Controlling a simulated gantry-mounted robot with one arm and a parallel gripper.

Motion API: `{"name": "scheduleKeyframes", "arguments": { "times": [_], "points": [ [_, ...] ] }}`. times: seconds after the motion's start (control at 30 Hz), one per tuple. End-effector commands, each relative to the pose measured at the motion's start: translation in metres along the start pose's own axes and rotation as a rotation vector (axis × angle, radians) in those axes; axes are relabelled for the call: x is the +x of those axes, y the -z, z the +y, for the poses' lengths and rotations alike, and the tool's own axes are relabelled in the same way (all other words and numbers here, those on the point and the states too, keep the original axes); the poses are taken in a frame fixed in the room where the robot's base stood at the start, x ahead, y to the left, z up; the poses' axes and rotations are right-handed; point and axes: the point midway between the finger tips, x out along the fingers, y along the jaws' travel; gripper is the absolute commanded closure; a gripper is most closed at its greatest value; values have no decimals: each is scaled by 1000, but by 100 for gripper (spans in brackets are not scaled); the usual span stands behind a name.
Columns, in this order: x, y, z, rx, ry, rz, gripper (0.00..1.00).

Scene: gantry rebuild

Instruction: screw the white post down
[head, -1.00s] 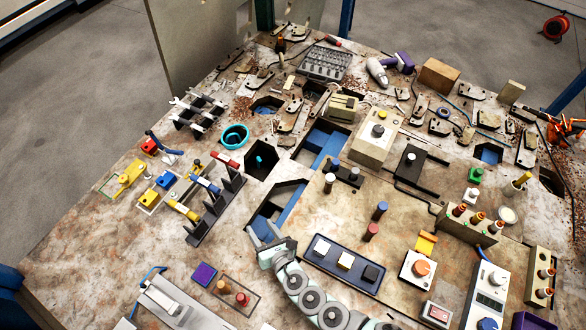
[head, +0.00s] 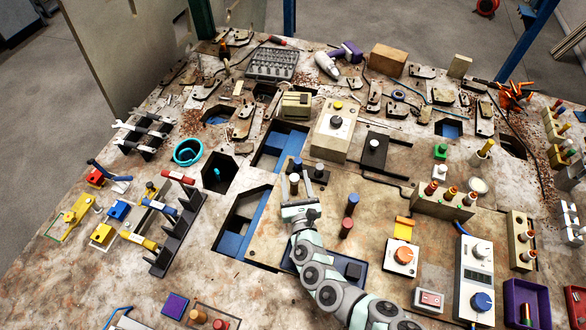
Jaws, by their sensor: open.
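The white post (head: 294,179) stands upright near a small dark plate (head: 310,177), just beyond my gripper. My gripper (head: 297,190) is open, and its two fingers show on either side of the post in the picture. I cannot tell whether the fingers are level with the post or still short of it. The lower part of the post and its seat are hidden by my gripper. Two other posts stand close by: a blue-topped one (head: 298,163) and a dark one with a pale top (head: 320,168).
A blue post (head: 352,204) and a red-brown post (head: 346,226) stand right of my gripper. A dark tray (head: 362,255) lies partly under my arm. Deep cut-outs with blue inside (head: 232,243) open to the left. A beige box with a dial (head: 333,143) stands behind.

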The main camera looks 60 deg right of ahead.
Motion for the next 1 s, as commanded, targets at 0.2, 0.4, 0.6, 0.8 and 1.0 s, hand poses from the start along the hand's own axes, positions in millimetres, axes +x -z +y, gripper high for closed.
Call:
{"name": "scheduleKeyframes", "arguments": {
  "times": [0.2, 0.4, 0.6, 0.8, 1.0],
  "points": [
    [29, 0, 0, 0, 2, -1, 49],
    [41, -1, 1, 2, 0, -2, 49],
    [42, 0, 0, 2, 0, 0, 49],
    [42, 0, 0, 1, 0, 0, 56],
    [42, 0, 0, 1, 0, 1, 72]
  ]
}}
